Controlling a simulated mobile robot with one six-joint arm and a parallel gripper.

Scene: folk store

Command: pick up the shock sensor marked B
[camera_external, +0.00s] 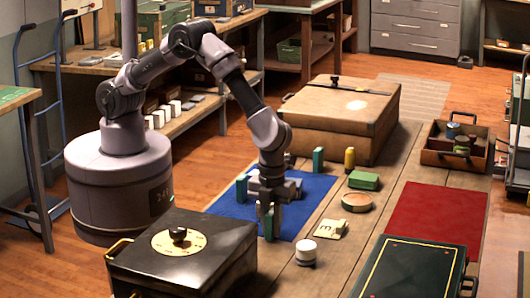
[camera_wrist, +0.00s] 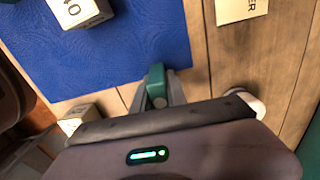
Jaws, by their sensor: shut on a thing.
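My gripper (camera_external: 268,208) points down at the near edge of the blue mat (camera_external: 312,198). It is shut on a small teal upright block (camera_external: 268,226), which looks like a shock sensor. In the wrist view the teal block (camera_wrist: 155,80) sits between the fingers, beside the edge of the blue mat (camera_wrist: 120,50). No letter B can be read on it. Two similar teal blocks stand apart, one at the mat's left (camera_external: 241,187) and one at its far side (camera_external: 318,160). I cannot tell whether the held block touches the table.
A white round pot (camera_external: 306,250) and a lettered card (camera_external: 331,228) lie right of my gripper. A black case (camera_external: 185,262) stands at near left. A pale lettered block (camera_wrist: 80,10) is on the mat. A large brown case (camera_external: 340,115) stands behind; a red mat (camera_external: 436,222) lies right.

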